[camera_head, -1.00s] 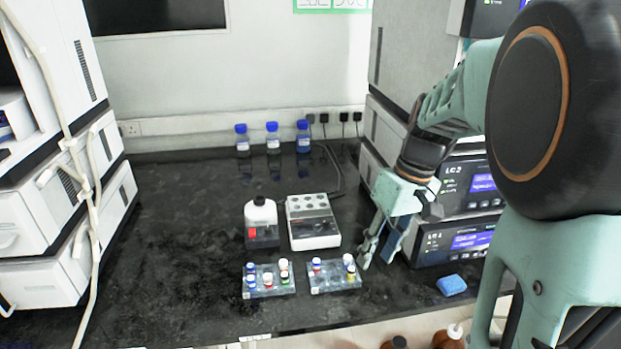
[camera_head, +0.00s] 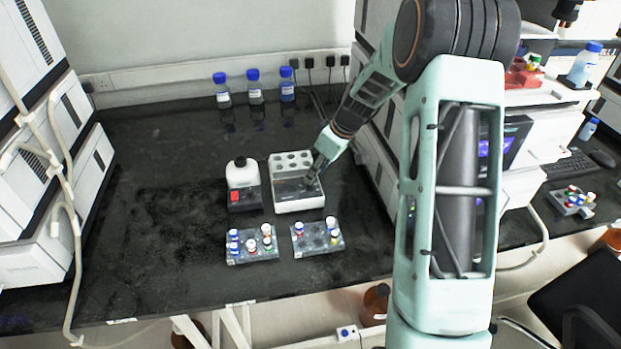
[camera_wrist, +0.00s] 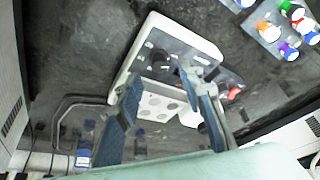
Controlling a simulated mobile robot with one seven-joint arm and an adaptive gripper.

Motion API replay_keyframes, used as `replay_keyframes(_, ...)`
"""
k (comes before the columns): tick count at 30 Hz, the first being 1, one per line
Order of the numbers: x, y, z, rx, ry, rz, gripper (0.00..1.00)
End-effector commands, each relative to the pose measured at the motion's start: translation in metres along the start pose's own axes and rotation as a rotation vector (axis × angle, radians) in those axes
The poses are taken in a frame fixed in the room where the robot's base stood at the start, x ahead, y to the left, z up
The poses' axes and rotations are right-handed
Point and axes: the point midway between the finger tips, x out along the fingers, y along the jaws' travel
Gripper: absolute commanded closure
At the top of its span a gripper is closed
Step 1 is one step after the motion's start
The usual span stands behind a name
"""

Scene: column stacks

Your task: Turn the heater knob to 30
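The heater (camera_head: 297,205) is a white block with round wells at the back and a dark front panel, on the black bench. In the wrist view the heater (camera_wrist: 203,42) is upside down, and its dark round knob (camera_wrist: 158,59) shows on the panel with small white marks around it; the marks are too small to read. My gripper (camera_head: 312,181) is over the right part of the panel in the head view, where the knob cannot be made out. In the wrist view my gripper (camera_wrist: 160,77) is open, its two blue-grey fingers either side of the knob's line; contact cannot be told.
A white bottle on a dark base with a red patch (camera_head: 236,197) stands left of the heater. Two vial racks, left (camera_head: 250,246) and right (camera_head: 318,240), sit in front. Blue-capped bottles (camera_head: 254,90) line the back wall. The bench's left side is clear.

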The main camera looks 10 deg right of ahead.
Motion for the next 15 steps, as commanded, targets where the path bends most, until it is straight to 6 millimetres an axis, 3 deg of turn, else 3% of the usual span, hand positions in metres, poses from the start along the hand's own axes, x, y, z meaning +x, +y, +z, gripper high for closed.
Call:
replay_keyframes(6, 0.035, 0.0, 0.0, 0.0, -0.001, -0.001, 0.65)
replay_keyframes(15, 0.05, 0.001, 0.0, 0.001, 0.0, 0.001, 0.65)
